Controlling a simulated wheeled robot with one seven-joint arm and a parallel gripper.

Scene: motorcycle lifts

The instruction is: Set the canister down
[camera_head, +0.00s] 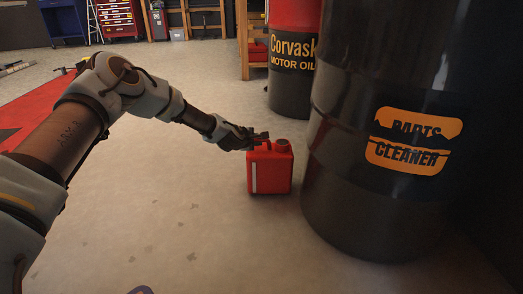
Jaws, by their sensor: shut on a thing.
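A red canister (271,172) with a cap and a top handle is upright near the middle of the head view, left of a large dark drum. My gripper (258,141) reaches in from the left and is shut on the canister's handle at its top left. The fingertips are small and partly merge with the handle. The canister's base appears at or very near the floor (185,215); I cannot tell whether it touches.
A large dark drum labelled "Parts Cleaner" (400,205) stands close to the right of the canister. A red and black motor oil drum (292,85) stands behind. A red lift or mat (38,110) lies at left.

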